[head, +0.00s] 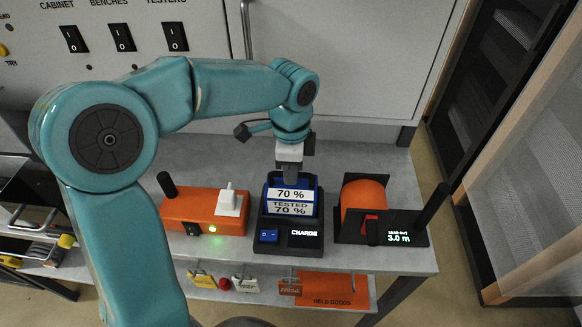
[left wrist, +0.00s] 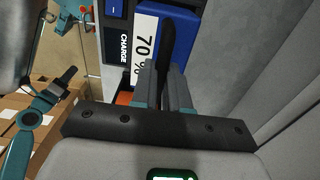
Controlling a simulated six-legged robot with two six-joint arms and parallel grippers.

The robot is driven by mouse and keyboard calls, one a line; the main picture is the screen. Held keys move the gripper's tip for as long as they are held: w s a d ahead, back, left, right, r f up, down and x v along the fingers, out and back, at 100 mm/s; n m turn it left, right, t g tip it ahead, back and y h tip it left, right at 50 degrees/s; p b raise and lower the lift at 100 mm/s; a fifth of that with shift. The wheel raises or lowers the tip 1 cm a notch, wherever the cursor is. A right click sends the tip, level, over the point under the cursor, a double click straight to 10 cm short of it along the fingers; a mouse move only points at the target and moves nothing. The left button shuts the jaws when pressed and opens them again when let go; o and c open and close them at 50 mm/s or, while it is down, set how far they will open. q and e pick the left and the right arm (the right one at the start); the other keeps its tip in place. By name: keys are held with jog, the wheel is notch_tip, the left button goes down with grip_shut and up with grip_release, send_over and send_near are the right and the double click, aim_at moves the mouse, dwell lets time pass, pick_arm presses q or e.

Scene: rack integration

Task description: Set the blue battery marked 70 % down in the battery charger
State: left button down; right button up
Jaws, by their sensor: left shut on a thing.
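The blue battery (head: 306,184) with a white 70 % label stands upright in the bay of the black battery charger (head: 290,246). A second 70 % line marked TESTED shows below the label. My left gripper (head: 290,176) is over the battery, shut on its black handle. In the left wrist view the fingers (left wrist: 165,85) close around this handle, with the blue battery (left wrist: 197,35) and the charger (left wrist: 113,12) behind. The battery's lower part is hidden, so I cannot tell whether it rests on the bay floor. My right gripper is not in view.
An orange box (head: 190,211) with a green light stands left of the charger. A black and orange lead-out unit (head: 385,236) stands close on its right. Bare grey bench (head: 390,150) shows behind. Tags and a held-goods bin (head: 330,292) are below the front edge.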

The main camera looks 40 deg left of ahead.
pick_arm(q)
jog(key=shift+f, duration=0.2)
dwell(0.5)
jog(key=c, duration=1.1)
grip_release()
jog(key=shift+o, duration=0.2)
notch_tip(320, 180, up, 16)
jog(key=p, duration=0.1)
jog(key=shift+r, duration=0.2)
